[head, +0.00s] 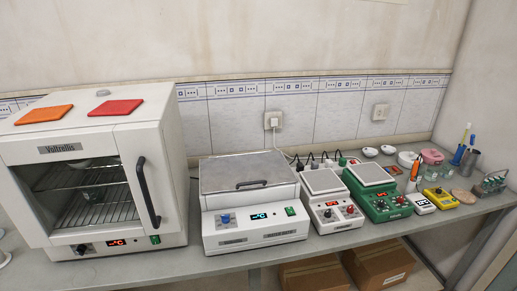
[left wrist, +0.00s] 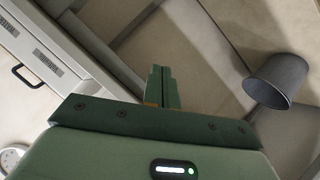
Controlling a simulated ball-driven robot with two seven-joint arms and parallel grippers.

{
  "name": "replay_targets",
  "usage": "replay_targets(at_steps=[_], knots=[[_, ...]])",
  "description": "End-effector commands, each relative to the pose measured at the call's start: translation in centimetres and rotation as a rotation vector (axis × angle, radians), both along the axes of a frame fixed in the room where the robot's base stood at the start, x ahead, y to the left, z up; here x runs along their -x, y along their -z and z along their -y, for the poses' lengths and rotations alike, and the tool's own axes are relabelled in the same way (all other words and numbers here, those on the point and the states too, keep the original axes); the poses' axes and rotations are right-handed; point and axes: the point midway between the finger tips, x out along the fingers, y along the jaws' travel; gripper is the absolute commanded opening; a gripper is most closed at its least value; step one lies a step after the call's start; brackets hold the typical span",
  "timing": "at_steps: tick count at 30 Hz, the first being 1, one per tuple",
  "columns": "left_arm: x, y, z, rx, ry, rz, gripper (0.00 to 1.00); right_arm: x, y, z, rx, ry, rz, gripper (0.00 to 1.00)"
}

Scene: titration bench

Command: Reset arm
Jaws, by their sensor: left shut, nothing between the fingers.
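My left gripper (left wrist: 160,87) shows in the left wrist view, its two green fingers together with nothing between them. It hangs in free space with the floor behind it and touches nothing that I can see. Neither of my grippers shows in the head view, and my right gripper is in no view.
The grey bench (head: 330,246) carries a white oven (head: 88,150) with an orange pad (head: 44,114) and a red pad (head: 116,107) on top, a lidded bath (head: 250,205), a white device (head: 326,198) and a green device (head: 376,190). A dark bin (left wrist: 276,80) stands on the floor.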

Motion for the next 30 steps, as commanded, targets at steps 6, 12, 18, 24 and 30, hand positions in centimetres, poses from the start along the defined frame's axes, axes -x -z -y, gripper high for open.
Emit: replay_targets(at_steps=[6,12,18,24,30], knots=[[14.9,13.8,0.2,-0.417,0.404,-0.467,0.0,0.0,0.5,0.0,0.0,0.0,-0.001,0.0],[29.1,19.7,-1.0,-0.603,0.72,-0.786,0.0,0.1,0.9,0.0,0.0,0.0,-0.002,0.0],[36.2,21.1,-0.9,-0.608,0.812,-0.907,0.0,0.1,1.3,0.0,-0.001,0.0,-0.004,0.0],[36.9,21.1,-0.7,-0.599,0.812,-0.913,0.0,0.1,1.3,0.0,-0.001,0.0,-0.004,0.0],[36.8,21.1,-0.7,-0.599,0.811,-0.912,0.0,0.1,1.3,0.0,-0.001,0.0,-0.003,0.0]])
